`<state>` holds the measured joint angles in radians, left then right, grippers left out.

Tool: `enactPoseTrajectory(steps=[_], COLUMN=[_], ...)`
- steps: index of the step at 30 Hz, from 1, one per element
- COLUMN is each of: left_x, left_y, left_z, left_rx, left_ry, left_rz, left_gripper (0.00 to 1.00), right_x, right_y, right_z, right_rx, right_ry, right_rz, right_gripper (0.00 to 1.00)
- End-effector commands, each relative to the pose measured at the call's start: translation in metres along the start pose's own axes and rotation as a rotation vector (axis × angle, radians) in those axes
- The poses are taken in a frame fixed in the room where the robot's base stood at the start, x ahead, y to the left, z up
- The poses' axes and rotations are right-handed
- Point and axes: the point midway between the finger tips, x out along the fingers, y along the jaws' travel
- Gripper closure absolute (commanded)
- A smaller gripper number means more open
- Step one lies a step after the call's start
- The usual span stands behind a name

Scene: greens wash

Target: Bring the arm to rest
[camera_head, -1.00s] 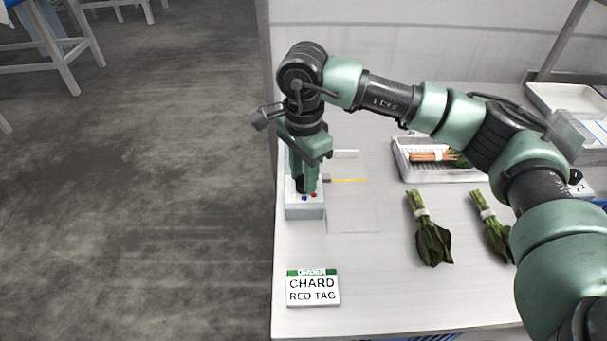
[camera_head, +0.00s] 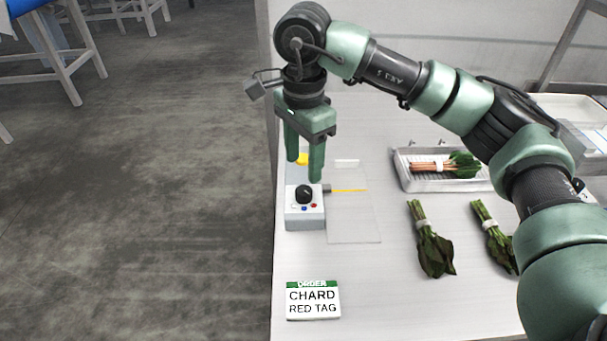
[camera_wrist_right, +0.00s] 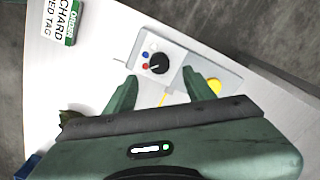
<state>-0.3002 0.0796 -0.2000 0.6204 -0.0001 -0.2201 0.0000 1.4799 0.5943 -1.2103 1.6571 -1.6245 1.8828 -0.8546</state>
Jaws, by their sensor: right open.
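My right gripper (camera_head: 304,168) hangs above the back of a small grey control box (camera_head: 305,222) at the left edge of the table. Its two green fingers are apart with nothing between them. The box has a black knob (camera_head: 304,194) and small red and blue buttons, clear of the fingers. In the right wrist view the open fingers (camera_wrist_right: 161,94) point toward the box, and the knob (camera_wrist_right: 158,66) shows beyond them. A yellow round thing (camera_head: 302,159) shows behind the fingers. My left gripper is not in view.
A sign (camera_head: 313,301) reading "CHARD RED TAG" stands at the front left. Two leafy bunches (camera_head: 431,240) (camera_head: 494,235) lie at the right. A white tray (camera_head: 408,180) behind holds another bunch (camera_head: 440,166). A clear flat sheet (camera_head: 352,225) lies beside the box.

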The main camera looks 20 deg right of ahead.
Motion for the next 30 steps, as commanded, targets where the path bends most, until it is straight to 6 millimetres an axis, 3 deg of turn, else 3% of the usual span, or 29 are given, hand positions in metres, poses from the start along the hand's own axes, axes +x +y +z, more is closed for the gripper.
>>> enactPoseTrajectory(steps=[19, 23, 30], left_x=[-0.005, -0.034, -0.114], left_y=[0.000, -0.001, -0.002], left_z=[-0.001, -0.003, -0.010], left_rx=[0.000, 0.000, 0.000], left_ry=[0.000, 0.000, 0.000], left_rz=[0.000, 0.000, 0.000], left_gripper=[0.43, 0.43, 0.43], right_x=[-0.015, -0.044, -0.125], right_y=[0.000, 0.000, 0.000], right_z=[0.000, 0.000, 0.000], right_rx=[0.000, 0.000, 0.000], right_ry=[0.000, 0.000, 0.000], right_rz=[0.000, -0.001, 0.000], right_gripper=[0.46, 0.46, 0.46])
